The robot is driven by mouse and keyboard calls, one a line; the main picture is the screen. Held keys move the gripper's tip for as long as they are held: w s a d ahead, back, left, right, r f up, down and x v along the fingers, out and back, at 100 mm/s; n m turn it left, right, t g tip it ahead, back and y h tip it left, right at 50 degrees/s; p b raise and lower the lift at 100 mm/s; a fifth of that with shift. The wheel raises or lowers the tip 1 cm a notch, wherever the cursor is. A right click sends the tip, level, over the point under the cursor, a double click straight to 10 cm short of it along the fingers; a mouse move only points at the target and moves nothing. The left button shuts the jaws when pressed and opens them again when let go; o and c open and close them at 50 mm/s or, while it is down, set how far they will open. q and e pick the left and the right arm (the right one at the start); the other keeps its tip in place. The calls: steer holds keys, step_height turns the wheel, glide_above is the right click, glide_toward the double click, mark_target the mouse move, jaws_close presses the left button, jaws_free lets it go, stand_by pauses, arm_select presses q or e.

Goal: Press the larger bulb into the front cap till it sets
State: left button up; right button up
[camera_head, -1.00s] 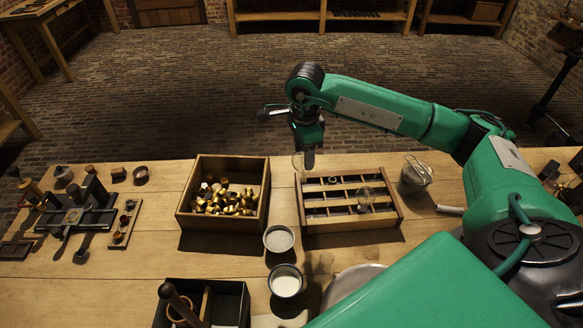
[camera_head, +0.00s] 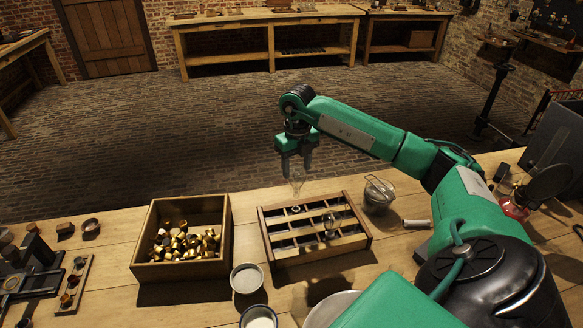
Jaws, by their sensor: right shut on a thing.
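My right gripper (camera_head: 297,160) points down, shut on a clear glass bulb (camera_head: 297,183). The bulb hangs at the back edge of a slotted wooden rack (camera_head: 268,240), seemingly above it. A second clear bulb (camera_head: 331,222) shows in the rack, right of its middle. A small ring-like piece (camera_head: 296,209) sits at the rack's back, just below the held bulb in the picture. Loose brass caps (camera_head: 180,241) fill a wooden box (camera_head: 139,236) to the left. I cannot tell which cap is the front one. My left gripper is not in view.
A lidded glass jar (camera_head: 379,194) stands right of the rack. Two small bowls (camera_head: 246,279) sit in front of the box and rack. A dark bench fixture (camera_head: 38,254) is at the left edge. My right arm covers the table's front right.

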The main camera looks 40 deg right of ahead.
mark_target(297, 179)
steer(key=shift+f+b, duration=1)
steer(key=shift+f, duration=0.9)
steer(key=shift+f+b, duration=0.3)
steer(key=shift+b, duration=0.1)
steer(key=shift+c, duration=0.2)
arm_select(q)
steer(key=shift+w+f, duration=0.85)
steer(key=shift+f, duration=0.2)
arm_select(e)
steer(key=shift+f, duration=0.15)
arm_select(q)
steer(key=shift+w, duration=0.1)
arm_select(e)
steer(key=shift+f, duration=0.1)
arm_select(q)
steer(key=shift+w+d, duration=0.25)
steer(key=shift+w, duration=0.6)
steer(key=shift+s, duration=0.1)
arm_select(e)
steer(key=shift+f, duration=0.1)
